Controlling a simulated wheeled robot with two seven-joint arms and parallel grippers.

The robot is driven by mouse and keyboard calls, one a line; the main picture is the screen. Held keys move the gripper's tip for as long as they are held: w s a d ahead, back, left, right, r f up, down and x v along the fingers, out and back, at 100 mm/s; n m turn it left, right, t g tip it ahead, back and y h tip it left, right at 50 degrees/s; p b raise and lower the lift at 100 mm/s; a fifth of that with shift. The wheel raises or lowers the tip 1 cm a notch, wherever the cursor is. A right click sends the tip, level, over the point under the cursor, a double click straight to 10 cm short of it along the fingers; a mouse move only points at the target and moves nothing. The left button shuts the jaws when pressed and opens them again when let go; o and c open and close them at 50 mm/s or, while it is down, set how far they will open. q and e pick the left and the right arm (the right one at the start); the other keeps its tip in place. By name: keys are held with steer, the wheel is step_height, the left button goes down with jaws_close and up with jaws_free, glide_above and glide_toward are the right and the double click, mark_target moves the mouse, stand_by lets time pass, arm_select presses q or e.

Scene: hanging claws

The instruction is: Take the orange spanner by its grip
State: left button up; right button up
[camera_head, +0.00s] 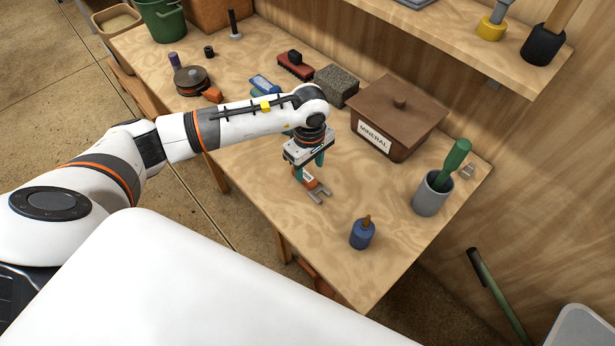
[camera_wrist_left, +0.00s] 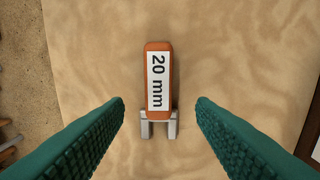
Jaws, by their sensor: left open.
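The orange spanner (camera_head: 311,181) lies flat on the wooden workbench, with its grey open jaw pointing toward the front right in the head view. In the left wrist view its orange grip (camera_wrist_left: 159,52) carries a white label reading "20 mm", and the grey forked jaw (camera_wrist_left: 159,125) is nearest the gripper. My left gripper (camera_head: 309,170) points down over the spanner with its green fingers apart. In the wrist view the left gripper's fingers (camera_wrist_left: 160,108) stand one on each side of the spanner, with a gap on both sides. My right gripper is not in view.
A brown lidded box (camera_head: 398,118) labelled "MINERAL" stands behind to the right. A grey cup with a green-handled tool (camera_head: 432,197) and a blue bottle (camera_head: 362,234) stand on the right. A grey block (camera_head: 336,86) lies behind. Bare workbench (camera_head: 350,195) surrounds the spanner's jaw.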

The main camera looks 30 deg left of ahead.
mark_target(307, 176)
arm_select(q)
steer(key=f, duration=0.3)
steer(key=f+p, duration=0.1)
steer(key=shift+a+f, duration=0.15)
steer(key=shift+a, duration=0.1)
steer(key=shift+c, duration=0.5)
jaws_close()
